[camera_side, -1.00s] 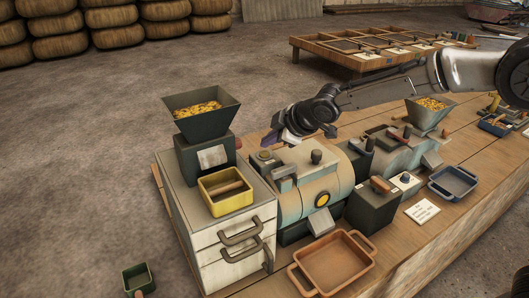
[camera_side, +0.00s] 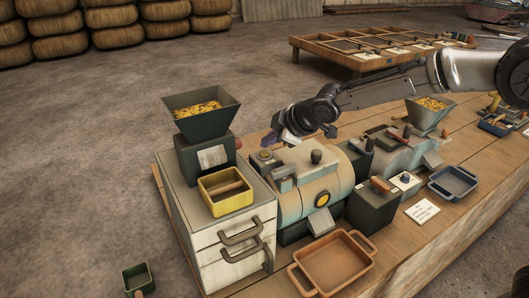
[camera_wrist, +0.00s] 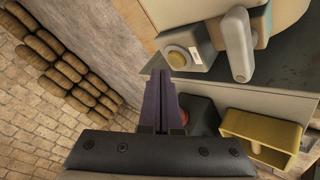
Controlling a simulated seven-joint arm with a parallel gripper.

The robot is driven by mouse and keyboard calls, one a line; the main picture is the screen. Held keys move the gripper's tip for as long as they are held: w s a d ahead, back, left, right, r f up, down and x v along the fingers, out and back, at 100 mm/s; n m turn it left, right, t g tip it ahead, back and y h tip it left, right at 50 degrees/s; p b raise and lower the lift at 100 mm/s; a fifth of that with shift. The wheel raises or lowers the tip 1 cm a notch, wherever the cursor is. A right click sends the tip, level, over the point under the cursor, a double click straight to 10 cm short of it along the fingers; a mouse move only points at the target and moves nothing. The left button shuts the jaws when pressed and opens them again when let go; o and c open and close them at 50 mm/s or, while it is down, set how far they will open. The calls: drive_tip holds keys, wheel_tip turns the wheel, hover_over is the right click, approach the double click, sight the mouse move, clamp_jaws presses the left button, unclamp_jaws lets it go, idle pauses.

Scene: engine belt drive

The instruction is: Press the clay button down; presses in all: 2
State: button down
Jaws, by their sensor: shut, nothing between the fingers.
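A round tan button (camera_side: 265,155) sits on a small grey box at the back left of the rounded engine body. In the wrist view the button (camera_wrist: 178,59) lies just beyond my fingertips, unobstructed. A reddish round piece (camera_wrist: 185,117) shows partly behind my fingers; it also shows in the side view (camera_side: 238,143) beside the dark green hopper block. I cannot tell for sure which of the two is the clay one. My gripper (camera_side: 271,141), with purple fingers, is shut and empty, apparently above the tan button and apart from it. The fingers also show in the wrist view (camera_wrist: 160,90).
A grey lever (camera_side: 283,173) stands right beside the tan button's box. A drawer cabinet (camera_side: 230,238) carries a yellow bin (camera_side: 215,207) and a hopper (camera_side: 200,120) with yellow bits. An orange tray (camera_side: 335,264) lies in front. Floor beyond the bench is open.

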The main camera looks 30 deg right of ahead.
drive_tip(key=shift+f, duration=0.1)
drive_tip(key=shift+f, duration=0.3)
drive_tip(key=shift+f, duration=0.5)
idle(1.0)
drive_tip(key=shift+r, duration=0.85)
drive_tip(key=shift+r, duration=2.55)
idle(0.5)
